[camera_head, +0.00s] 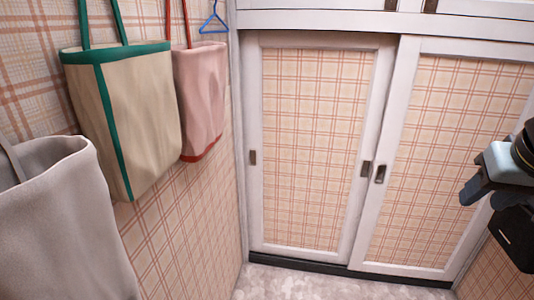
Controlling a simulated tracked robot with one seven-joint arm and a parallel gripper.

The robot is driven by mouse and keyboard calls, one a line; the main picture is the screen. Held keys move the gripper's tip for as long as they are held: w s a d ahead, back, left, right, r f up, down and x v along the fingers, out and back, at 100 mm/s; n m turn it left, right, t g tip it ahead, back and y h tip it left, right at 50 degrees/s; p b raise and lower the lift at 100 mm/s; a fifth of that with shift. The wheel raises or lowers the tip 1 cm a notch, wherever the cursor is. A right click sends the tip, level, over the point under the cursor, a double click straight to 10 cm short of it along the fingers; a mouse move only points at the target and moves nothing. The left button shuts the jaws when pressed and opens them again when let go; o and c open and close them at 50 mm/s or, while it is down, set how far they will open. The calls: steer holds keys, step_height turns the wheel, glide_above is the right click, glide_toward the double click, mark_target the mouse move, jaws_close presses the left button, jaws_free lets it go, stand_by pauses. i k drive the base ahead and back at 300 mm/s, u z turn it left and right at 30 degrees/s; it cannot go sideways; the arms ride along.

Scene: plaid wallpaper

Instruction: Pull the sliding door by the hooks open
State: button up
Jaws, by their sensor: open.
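The left sliding door (252,210) has a white frame and a plaid panel and stands beside the wall with the hanging bags. It is shut, with its left edge at the white jamb. It has a dark recessed pull (253,157) on its left stile and another (366,168) on its right stile. The right sliding door (402,110) overlaps its right edge and has its own pull (380,174). The hooks are out of view above the bags. My gripper (473,182) is at the right edge, open and empty, apart from both doors. It is partly cut off.
A grey bag (65,225), a beige bag with green trim (140,120) and a pink bag (203,100) hang on the left wall. A blue hanger (213,22) is by the corner. The mottled floor (300,283) before the doors is clear.

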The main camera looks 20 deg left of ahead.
mark_target(314, 102)
steer(key=z, duration=0.1)
steer(key=i, duration=1.05)
steer(key=u, duration=1)
